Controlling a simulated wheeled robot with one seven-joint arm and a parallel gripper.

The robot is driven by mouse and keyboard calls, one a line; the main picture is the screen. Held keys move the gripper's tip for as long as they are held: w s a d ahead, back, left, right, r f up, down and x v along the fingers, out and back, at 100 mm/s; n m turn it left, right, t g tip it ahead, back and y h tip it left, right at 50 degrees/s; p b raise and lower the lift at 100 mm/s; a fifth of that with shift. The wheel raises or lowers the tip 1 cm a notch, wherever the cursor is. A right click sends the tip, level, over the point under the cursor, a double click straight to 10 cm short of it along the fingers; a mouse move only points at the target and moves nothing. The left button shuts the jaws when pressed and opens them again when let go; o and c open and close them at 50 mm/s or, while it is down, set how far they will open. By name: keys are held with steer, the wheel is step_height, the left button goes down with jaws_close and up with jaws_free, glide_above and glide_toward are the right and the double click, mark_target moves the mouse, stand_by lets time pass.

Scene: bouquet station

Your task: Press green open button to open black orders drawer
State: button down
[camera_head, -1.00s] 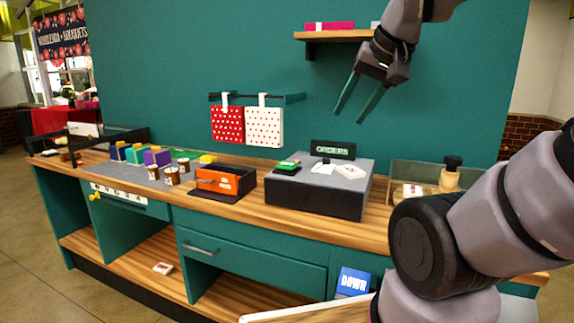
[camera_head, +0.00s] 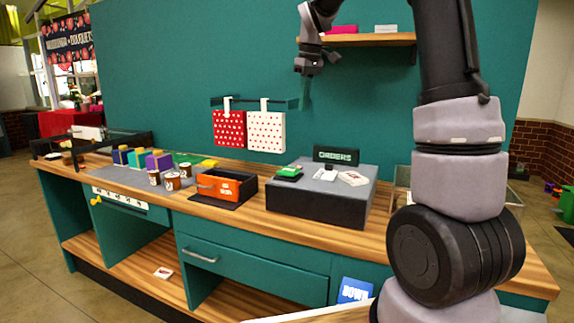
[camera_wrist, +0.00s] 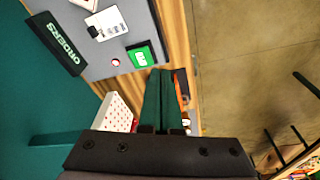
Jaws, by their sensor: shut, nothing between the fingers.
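The orders drawer unit (camera_head: 316,207) is a black box with a grey top, standing on the wooden counter. Its front looks closed. The green button (camera_head: 289,172) sits at the left of its top and also shows in the wrist view (camera_wrist: 140,55), with white marking too small to read. The black ORDERS sign (camera_head: 336,156) stands at the back of the top. My gripper (camera_head: 305,106) is well above the counter, its thin green fingers pointing down, shut and empty. In the wrist view the fingertips (camera_wrist: 158,72) appear just beside the button, but hang above it.
Red and white dotted bags (camera_head: 265,131) hang from a wall rail (camera_head: 240,102) behind, near the gripper's side. A shelf (camera_head: 370,40) is on the wall above.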

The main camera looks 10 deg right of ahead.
mark_target(288, 172)
steer(key=w+a+f+n+g+h, duration=0.1)
steer(key=w+f+n, duration=0.3)
steer(key=w+f, duration=0.5)
steer(key=shift+w+a+g, duration=0.5)
steer(key=shift+w+a, duration=0.2)
steer(key=shift+w, duration=0.5)
steer(key=shift+f, duration=0.1)
step_height(288, 172, down, 14)
steer(key=shift+r, duration=0.25)
steer(key=shift+f, duration=0.25)
